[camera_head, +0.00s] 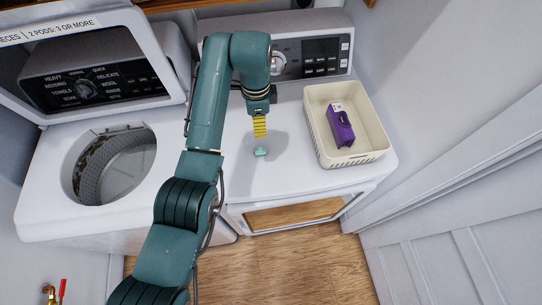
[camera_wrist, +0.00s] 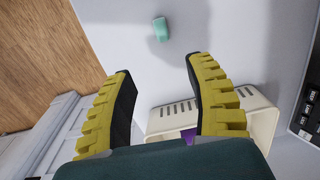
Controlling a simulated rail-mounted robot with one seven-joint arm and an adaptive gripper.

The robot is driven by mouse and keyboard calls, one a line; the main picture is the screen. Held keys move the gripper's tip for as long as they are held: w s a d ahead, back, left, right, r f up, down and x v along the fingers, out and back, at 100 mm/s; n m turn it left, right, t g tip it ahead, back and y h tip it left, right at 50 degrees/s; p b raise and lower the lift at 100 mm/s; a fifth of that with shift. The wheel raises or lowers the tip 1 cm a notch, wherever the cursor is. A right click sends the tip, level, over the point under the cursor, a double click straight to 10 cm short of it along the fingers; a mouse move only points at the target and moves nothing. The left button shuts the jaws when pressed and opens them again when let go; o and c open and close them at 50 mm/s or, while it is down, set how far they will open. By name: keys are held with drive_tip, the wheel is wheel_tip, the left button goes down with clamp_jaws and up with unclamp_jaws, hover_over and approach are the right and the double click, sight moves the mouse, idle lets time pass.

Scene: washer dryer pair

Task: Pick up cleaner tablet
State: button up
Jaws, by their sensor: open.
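The cleaner tablet, a small teal block (camera_head: 261,151), lies on the white top of the dryer (camera_head: 230,160). The tablet also shows in the wrist view (camera_wrist: 161,29), beyond my fingertips and between their lines. My gripper (camera_head: 260,134) has yellow ridged fingers and hangs above the dryer top, just behind the tablet in the head view. In the wrist view my gripper (camera_wrist: 158,65) is open, with its two fingers wide apart and nothing between them. The tablet is apart from both fingers.
A cream basket (camera_head: 313,134) holding a purple package (camera_head: 340,126) stands at the right of the dryer top. The washer's open drum (camera_head: 112,165) is at the left. The control panel (camera_head: 312,58) rises behind. The dryer top around the tablet is clear.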

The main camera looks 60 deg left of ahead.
drive_tip(key=b, duration=0.1)
hover_over(261, 153)
drive_tip(key=f, duration=1)
drive_tip(key=shift+s+d+f, duration=0.1)
drive_tip(key=shift+s+f, duration=0.15)
drive_tip(key=shift+s, duration=0.05)
drive_tip(key=f, duration=0.6)
drive_tip(key=shift+w+f+b, duration=0.1)
drive_tip(key=shift+w+b, duration=0.1)
drive_tip(key=shift+b, duration=0.15)
clamp_jaws()
